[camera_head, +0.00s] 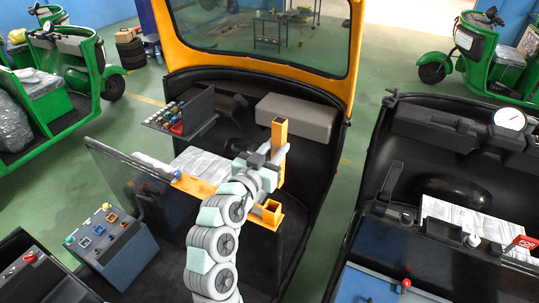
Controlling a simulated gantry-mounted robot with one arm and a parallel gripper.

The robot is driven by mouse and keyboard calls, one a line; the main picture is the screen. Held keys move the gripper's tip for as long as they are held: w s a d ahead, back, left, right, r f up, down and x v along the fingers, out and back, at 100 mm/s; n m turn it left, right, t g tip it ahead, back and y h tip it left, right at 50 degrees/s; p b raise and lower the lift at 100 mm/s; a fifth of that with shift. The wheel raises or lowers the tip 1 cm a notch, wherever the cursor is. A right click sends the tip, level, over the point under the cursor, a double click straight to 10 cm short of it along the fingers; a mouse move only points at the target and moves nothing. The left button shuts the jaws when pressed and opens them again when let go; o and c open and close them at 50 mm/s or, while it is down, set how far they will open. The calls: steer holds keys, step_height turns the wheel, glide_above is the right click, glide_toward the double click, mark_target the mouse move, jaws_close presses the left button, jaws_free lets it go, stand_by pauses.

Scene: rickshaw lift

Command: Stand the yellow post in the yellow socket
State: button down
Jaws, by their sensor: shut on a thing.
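The yellow post (280,132) is a square upright bar at the middle of the view. My gripper (270,160) is shut on it around its middle and partly hides it. The post looks roughly upright. Its lower end comes down close to the far side of the yellow socket (271,210), a short square collar with a dark opening. The post appears beside or behind the socket in the picture, not seen inside it. I cannot tell the exact gap. A yellow bar (198,187) runs to the left from near the socket, partly hidden by my arm.
The black cab has an orange windscreen frame (356,50) behind. A grey box (297,116) stands behind the post, and a panel with coloured knobs (177,122) is at left. A clear panel (125,178) and a control box (112,245) stand further left.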

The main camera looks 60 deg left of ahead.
steer(key=shift+s+d+y, duration=0.15)
steer(key=shift+s+y, duration=0.15)
steer(key=shift+s, duration=0.75)
step_height(320, 180, down, 8)
steer(key=b, duration=0.6)
steer(key=shift+f+b, duration=0.3)
steer(key=shift+b, duration=0.9)
stand_by(0.9)
steer(key=shift+f+b, duration=0.4)
steer(key=shift+b, duration=0.2)
steer(key=shift+f, duration=0.2)
stand_by(0.4)
steer(key=shift+f+b, duration=0.45)
steer(key=shift+b, duration=0.3)
steer(key=shift+f, duration=0.25)
